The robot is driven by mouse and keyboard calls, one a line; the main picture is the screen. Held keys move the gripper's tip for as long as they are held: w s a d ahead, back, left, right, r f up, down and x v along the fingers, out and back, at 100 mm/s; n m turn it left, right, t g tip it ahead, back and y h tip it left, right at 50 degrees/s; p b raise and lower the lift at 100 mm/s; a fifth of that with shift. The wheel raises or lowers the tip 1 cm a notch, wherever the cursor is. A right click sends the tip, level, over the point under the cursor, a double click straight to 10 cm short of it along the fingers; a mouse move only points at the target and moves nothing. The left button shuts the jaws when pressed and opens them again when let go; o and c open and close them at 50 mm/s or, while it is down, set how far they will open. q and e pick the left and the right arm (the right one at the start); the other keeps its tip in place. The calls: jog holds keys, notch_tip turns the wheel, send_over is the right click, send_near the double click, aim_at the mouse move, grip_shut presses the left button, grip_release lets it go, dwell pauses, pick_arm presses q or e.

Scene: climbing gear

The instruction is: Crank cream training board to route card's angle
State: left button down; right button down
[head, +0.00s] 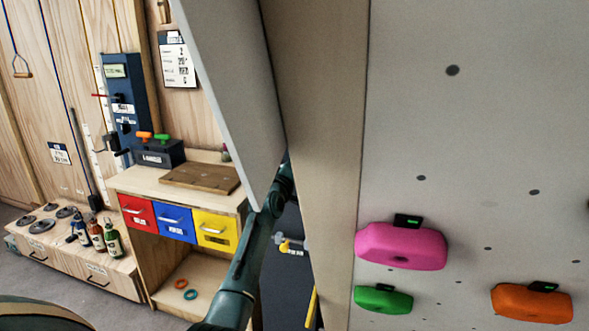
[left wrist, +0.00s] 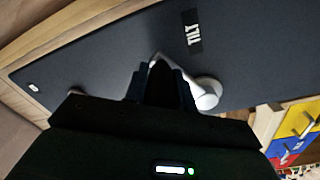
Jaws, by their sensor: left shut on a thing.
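The cream training board (head: 470,130) fills the right of the head view and carries pink, green and orange holds. The route card (head: 180,62) hangs on the wooden wall; one line seems to show an angle, but its figures are too small to read surely. In the left wrist view, a dark panel labelled TILT (left wrist: 192,30) carries a pale metal crank with a round end (left wrist: 207,92). My left gripper (left wrist: 163,82) is shut on the crank's handle. In the head view my left arm reaches behind the board's edge, hiding the gripper. My right gripper is not in view.
A wooden bench (head: 150,182) with red, blue and yellow drawers stands left of the board. A low wooden box (head: 85,270) with bottles is at the far left. A wooden beam (head: 320,120) runs beside the board. Bare floor (head: 60,290) shows at lower left.

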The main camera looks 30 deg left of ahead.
pick_arm(q)
jog(key=shift+d, duration=0.2)
jog(key=c, duration=1.3)
grip_release()
jog(key=shift+d, duration=0.1)
jog(key=shift+o, duration=0.8)
jog(key=shift+f, duration=0.1)
jog(key=v, duration=1.3)
jog(key=shift+b, duration=0.45)
jog(key=shift+s, duration=0.1)
